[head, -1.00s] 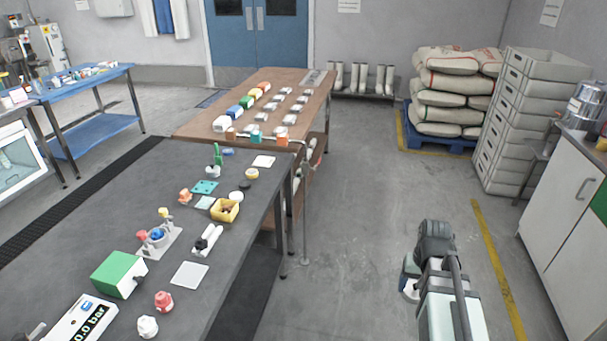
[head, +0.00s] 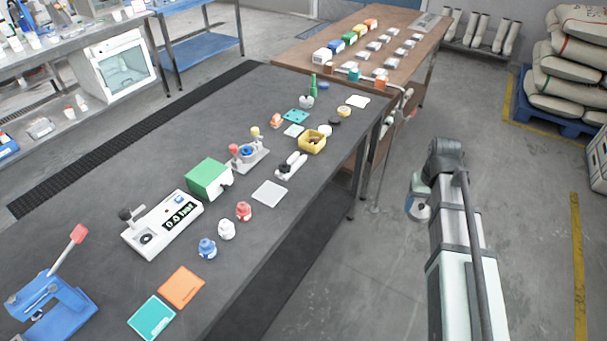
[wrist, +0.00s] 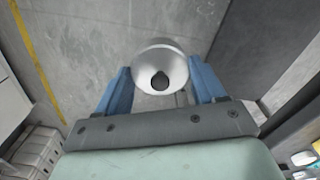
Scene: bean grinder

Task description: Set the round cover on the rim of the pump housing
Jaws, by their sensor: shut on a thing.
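My gripper (wrist: 160,85) is shut on the round cover (wrist: 153,55), a pale, dish-like disc with a dark spot at its middle, held between the two blue fingers in the wrist view. In the head view my gripper (head: 418,196) hangs over the open floor, to the right of the dark table and apart from it. The pump housing looks to be the small light fixture with a blue round part (head: 246,152) on the table, between a red and a yellow knob. Its rim is too small to make out.
On the dark table (head: 140,150), a green box (head: 209,178), a digital gauge (head: 165,222), a black-and-white tool (head: 291,166) and a yellow bin (head: 312,142) stand near the fixture. A brown table (head: 420,50) adjoins behind. Floor around my arm is clear.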

